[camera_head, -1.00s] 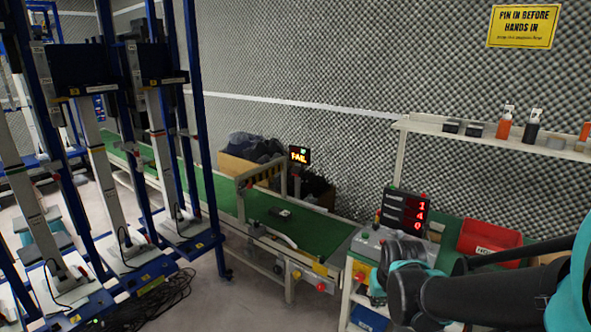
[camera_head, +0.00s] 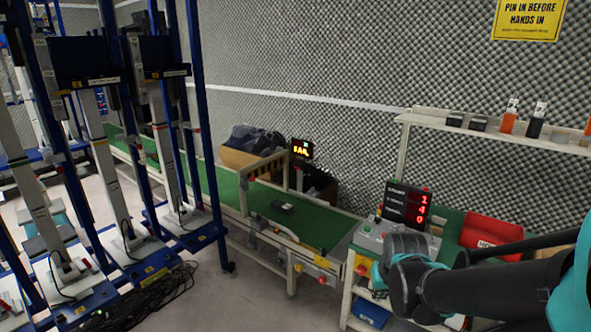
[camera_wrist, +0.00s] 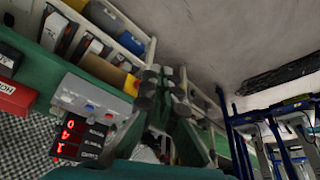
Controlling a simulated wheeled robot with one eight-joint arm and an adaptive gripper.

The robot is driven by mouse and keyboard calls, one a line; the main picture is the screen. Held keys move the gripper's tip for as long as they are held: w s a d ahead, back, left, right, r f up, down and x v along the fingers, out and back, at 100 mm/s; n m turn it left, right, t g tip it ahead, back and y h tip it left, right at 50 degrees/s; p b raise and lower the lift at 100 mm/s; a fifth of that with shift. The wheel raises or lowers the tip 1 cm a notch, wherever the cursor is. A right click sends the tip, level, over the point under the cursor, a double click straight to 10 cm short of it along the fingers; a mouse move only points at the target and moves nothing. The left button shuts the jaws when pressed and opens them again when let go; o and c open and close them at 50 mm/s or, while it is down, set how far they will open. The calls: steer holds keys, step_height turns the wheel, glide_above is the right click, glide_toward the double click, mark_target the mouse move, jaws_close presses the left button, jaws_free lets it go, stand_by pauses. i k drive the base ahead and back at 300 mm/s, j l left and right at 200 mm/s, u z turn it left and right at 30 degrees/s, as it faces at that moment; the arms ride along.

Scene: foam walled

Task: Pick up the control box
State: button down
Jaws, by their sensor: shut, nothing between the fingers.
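My gripper (camera_wrist: 164,78) shows in the wrist view, shut and empty, in the air. In the head view my dark arm end is at the lower right, apart from the box and to its right; the fingers cannot be made out there.
A grey console with a red number display (camera_head: 406,203) stands beside a red bin (camera_head: 489,232) on the green bench. A shelf (camera_head: 490,133) holds bottles and small dark boxes. A blue frame (camera_head: 205,130) with tall columns stands left. Floor (camera_head: 250,300) before the conveyor is clear.

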mark_target(284, 208)
steer(key=i+j, duration=0.5)
steer(key=i, duration=0.15)
steer(key=i+j, duration=0.45)
steer(key=i, duration=0.15)
steer(key=i+j, duration=0.5)
steer(key=i, duration=0.15)
steer(key=j+u, duration=0.05)
